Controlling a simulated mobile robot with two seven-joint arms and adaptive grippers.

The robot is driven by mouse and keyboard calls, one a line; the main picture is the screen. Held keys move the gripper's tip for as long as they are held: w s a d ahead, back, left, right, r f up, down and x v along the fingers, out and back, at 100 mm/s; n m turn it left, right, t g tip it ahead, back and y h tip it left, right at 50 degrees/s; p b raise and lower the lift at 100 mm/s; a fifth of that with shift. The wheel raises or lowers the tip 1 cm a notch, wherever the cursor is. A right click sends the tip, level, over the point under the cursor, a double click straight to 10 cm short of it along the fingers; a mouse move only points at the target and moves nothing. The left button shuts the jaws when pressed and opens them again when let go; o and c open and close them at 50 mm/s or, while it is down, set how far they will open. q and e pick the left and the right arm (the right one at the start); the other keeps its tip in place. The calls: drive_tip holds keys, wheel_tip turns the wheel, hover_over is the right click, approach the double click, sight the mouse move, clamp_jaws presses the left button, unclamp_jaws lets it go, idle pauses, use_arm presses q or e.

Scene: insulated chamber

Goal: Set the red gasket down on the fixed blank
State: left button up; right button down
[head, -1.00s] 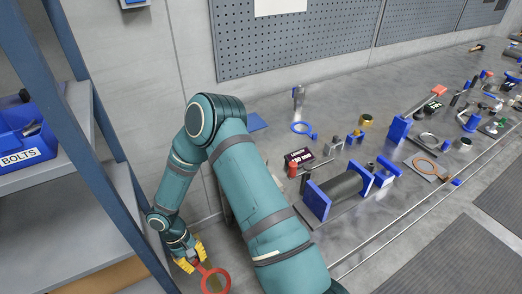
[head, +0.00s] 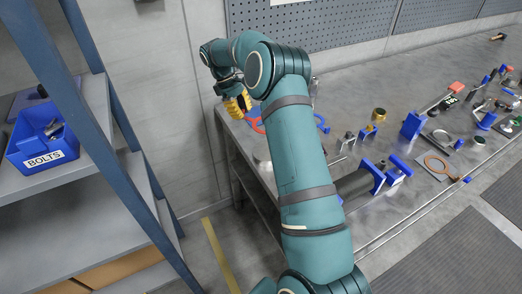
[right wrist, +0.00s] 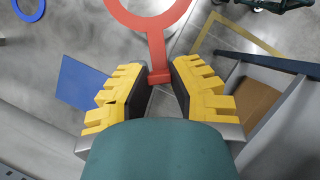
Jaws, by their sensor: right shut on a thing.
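My right gripper (head: 240,104) has yellow fingers and is shut on the handle of the red gasket (head: 257,122). In the right wrist view the gripper (right wrist: 158,82) pinches the end of the red handle. The red gasket's ring (right wrist: 184,12) extends away from the fingers and is cut by the top edge. In the head view the gasket is at the bench's left end, partly hidden by my arm. I cannot tell which thing is the fixed blank; a silver round piece (head: 262,161) sits near the bench's left edge, partly behind my arm. My left gripper is not in view.
A blue shelf rack with a BOLTS bin (head: 42,143) is at left.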

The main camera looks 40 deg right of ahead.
drive_tip(key=shift+w+d+f+b, duration=0.1)
drive_tip(key=shift+f+b, duration=0.15)
drive_tip(key=shift+f, duration=0.2)
drive_tip(key=shift+w+d+f+b, duration=0.1)
drive_tip(key=shift+f+b, duration=0.1)
drive_tip(key=shift+f, duration=0.25)
drive_tip(key=shift+s+f, duration=0.1)
drive_tip(key=shift+f, duration=0.15)
wheel_tip(320, 180, down, 10)
drive_tip(key=shift+r+b, duration=0.15)
drive_tip(key=shift+b, duration=0.75)
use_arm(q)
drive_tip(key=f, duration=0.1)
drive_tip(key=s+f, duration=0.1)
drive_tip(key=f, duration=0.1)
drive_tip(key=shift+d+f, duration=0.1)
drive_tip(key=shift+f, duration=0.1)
use_arm(e)
drive_tip(key=shift+r, duration=0.1)
drive_tip(key=c, duration=0.9)
unclamp_jaws()
drive_tip(key=shift+c, duration=0.2)
